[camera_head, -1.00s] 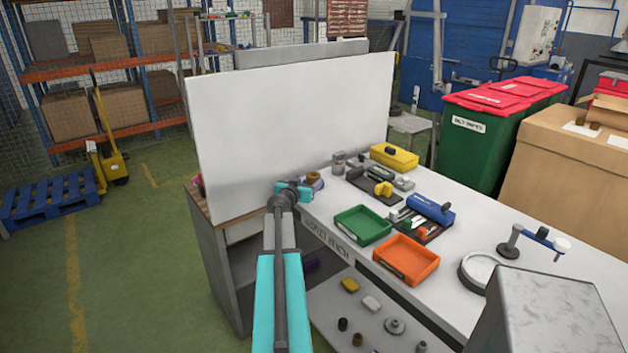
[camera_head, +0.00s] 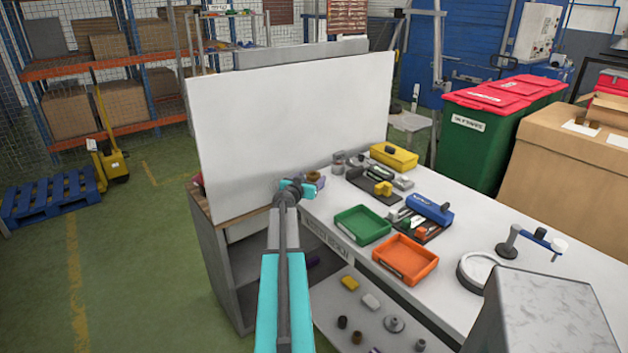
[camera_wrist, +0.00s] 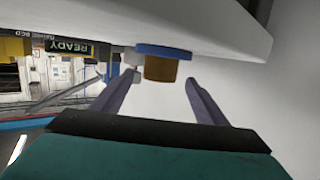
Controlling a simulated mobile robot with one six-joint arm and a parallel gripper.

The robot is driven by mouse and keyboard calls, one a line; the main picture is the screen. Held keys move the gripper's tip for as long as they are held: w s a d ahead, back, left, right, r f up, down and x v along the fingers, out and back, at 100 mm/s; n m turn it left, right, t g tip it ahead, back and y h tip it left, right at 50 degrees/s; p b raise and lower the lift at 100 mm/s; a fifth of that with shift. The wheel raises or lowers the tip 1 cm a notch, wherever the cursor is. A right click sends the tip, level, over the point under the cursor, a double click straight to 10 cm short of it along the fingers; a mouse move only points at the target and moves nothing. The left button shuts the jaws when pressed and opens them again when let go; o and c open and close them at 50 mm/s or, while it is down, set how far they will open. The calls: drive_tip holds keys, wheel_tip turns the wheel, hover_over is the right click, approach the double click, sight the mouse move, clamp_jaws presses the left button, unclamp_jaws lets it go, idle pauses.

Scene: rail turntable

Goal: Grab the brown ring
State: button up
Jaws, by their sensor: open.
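The brown ring (camera_head: 313,175) stands at the far left end of the workbench, near the white board. In the wrist view the brown ring (camera_wrist: 162,69) lies against a blue ring or disc (camera_wrist: 163,50), which touches the white bench surface; that view looks turned over. My gripper (camera_head: 318,184) is at the bench's left end, close to the brown ring and partly in front of it. In the wrist view its two purple fingers (camera_wrist: 162,82) are apart, with the brown ring just beyond and between their tips. Nothing is held.
The white board (camera_head: 290,125) rises close behind my gripper. Grey cylinders (camera_head: 338,162), a yellow box (camera_head: 394,156), a green tray (camera_head: 362,225) and an orange tray (camera_head: 405,259) occupy the bench to the right. A lower shelf (camera_head: 340,325) holds several small parts.

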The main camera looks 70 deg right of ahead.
sight(311, 178)
drive_tip(key=shift+d+f+p, duration=0.25)
drive_tip(key=shift+d+p, duration=0.25)
drive_tip(key=shift+d, duration=0.5)
drive_tip(key=shift+d+f+p, duration=0.2)
drive_tip(key=shift+d+p, duration=0.3)
drive_tip(key=shift+d, duration=0.5)
drive_tip(key=c, duration=1.5)
